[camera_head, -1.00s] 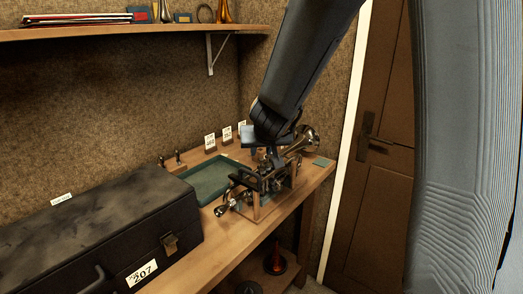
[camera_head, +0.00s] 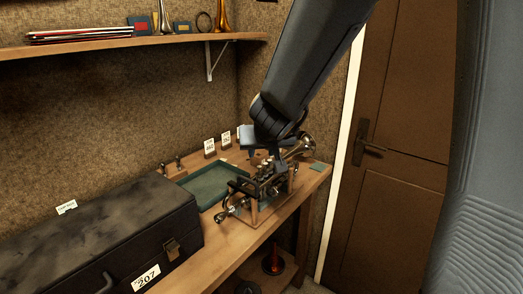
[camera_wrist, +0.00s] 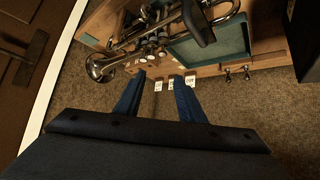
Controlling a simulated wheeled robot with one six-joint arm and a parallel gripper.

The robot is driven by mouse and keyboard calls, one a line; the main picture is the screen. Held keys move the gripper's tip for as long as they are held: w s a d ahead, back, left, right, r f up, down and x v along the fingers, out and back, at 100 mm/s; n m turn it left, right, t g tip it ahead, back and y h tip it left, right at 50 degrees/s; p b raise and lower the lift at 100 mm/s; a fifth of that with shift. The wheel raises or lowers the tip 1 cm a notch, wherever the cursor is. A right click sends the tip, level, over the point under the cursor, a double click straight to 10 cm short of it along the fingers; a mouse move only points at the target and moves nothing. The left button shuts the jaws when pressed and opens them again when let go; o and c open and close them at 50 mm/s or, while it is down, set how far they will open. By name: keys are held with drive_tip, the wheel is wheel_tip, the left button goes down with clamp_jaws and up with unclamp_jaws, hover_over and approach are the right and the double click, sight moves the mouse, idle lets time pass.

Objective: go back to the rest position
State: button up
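My gripper (camera_head: 264,146) is at the end of the arm, behind and above the brass horn (camera_head: 299,149) in the head view. In the wrist view its two blue fingers (camera_wrist: 158,80) stand apart with nothing between them. The horn lies in a wooden stand (camera_head: 262,214) on the bench, its bell toward the right. The horn's bell (camera_wrist: 100,67) and valves also show in the wrist view, beyond the fingertips. In the head view the fingertips are largely hidden.
A green-lined tray (camera_head: 205,184) lies left of the horn. A black case (camera_head: 100,225) tagged 207 fills the bench (camera_head: 232,240) front left. Small number cards (camera_head: 209,146) stand at the back. A shelf (camera_head: 120,46) hangs above; a door (camera_head: 392,190) is at right.

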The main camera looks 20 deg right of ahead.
idle(0.3)
drive_tip(key=s+f+n+g+y+b, duration=0.1)
drive_tip(key=s+f+g+b, duration=0.3)
drive_tip(key=s+f+g, duration=0.4)
drive_tip(key=s+f, duration=0.7)
drive_tip(key=s, duration=0.4)
drive_tip(key=shift+s+d+f+n, duration=0.3)
drive_tip(key=shift+s+d+f, duration=0.05)
drive_tip(key=shift+s, duration=0.05)
